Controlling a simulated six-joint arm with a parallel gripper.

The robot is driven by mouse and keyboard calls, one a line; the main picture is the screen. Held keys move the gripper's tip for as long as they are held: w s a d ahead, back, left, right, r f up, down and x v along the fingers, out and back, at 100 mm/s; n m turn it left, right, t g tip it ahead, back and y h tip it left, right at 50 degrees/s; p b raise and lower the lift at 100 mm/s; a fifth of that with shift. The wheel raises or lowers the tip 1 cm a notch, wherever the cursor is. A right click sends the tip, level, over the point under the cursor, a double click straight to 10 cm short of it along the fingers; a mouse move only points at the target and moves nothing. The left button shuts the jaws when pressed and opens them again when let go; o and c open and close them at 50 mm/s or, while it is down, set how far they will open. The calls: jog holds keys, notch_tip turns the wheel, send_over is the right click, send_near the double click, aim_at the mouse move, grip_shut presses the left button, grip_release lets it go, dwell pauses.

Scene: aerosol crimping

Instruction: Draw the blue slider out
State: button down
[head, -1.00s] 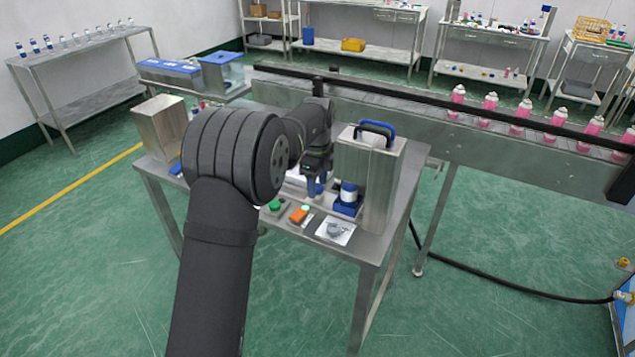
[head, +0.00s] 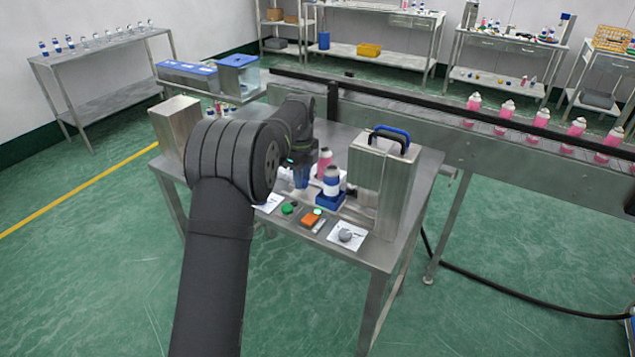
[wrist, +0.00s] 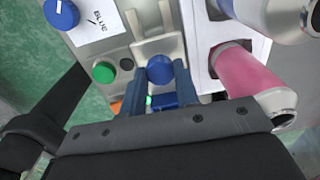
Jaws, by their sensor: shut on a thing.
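The blue slider (head: 330,201) sticks out to the left of the steel crimping machine (head: 385,185) in the head view. A can with a white label and blue band (head: 332,183) stands upright on it. My gripper (wrist: 160,72) is shut on a round blue knob (wrist: 159,69) in the wrist view, which appears to be the slider's end. A blue block (wrist: 163,101) shows between the fingers.
A pink can (wrist: 250,80) is close beside my gripper. A conveyor (head: 470,140) carrying pink cans runs behind the table.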

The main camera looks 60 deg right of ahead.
jog(key=shift+w, duration=1.7)
jog(key=c, duration=1.1)
grip_release()
jog(key=shift+w, duration=0.1)
jog(key=shift+r, duration=0.25)
notch_tip(320, 180, up, 17)
